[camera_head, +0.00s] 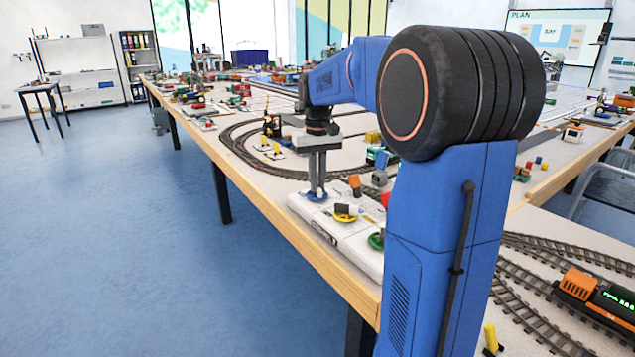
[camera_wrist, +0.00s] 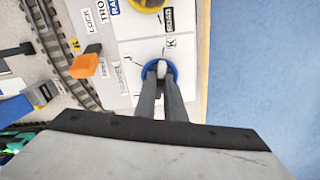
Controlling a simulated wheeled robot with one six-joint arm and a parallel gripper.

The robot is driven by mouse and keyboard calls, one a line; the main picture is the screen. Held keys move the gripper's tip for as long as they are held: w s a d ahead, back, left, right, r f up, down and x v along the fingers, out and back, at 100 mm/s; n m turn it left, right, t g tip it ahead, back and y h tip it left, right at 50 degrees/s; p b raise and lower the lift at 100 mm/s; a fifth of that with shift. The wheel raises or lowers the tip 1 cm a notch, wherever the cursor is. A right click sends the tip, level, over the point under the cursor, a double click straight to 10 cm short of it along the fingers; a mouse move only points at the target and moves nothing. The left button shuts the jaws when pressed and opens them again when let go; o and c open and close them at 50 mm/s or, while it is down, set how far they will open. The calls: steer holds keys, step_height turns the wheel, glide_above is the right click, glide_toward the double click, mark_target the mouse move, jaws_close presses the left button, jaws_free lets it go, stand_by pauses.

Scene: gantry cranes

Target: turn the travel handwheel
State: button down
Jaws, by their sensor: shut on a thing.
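An orange block (camera_wrist: 85,65) stands by a curved track (camera_wrist: 58,45) behind the panel. A yellow-and-black vehicle (camera_head: 271,127) and small yellow pieces are near the track. The blue floor (camera_head: 130,240) beyond the wooden table edge is clear.

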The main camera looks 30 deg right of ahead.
stand_by(0.4)
steer(key=c, duration=1.8)
jaws_free()
steer(key=shift+c, duration=0.2)
steer(key=shift+r, duration=0.1)
step_height(320, 180, up, 17)
steer(key=shift+r, duration=0.15)
